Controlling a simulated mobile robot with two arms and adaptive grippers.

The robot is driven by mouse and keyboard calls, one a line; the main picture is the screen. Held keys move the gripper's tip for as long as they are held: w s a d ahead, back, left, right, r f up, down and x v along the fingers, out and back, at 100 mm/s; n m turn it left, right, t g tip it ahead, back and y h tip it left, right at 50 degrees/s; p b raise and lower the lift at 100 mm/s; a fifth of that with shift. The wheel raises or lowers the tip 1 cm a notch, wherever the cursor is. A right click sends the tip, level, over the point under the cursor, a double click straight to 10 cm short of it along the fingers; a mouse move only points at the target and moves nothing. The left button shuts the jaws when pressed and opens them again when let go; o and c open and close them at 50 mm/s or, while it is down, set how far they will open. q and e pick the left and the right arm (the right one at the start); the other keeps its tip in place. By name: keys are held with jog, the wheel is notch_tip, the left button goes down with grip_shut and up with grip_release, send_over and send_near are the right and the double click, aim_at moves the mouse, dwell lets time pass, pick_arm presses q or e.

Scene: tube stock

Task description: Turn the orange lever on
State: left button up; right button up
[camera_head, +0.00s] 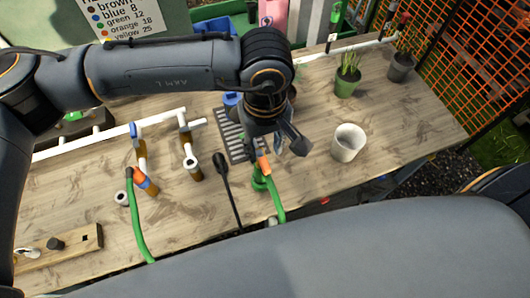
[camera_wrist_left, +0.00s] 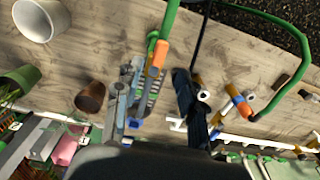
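I cannot tell whether either finger touches the lever. My right gripper is out of view.
A white pot (camera_head: 347,143) stands right of the gripper, with a green plant pot (camera_head: 347,84) behind. A black long-handled tool (camera_head: 228,185) lies to the left. Pipes with another orange fitting (camera_head: 141,178) and a green hose (camera_head: 135,222) are further left. The table's right part is mostly clear.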

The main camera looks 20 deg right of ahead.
aim_at(265, 164)
pick_arm(q)
notch_tip(265, 164, down, 5)
jog(key=shift+s+f+p, duration=0.1)
jog(key=shift+p, duration=0.8)
jog(key=shift+f, duration=0.45)
jog(key=shift+c, duration=0.4)
grip_shut()
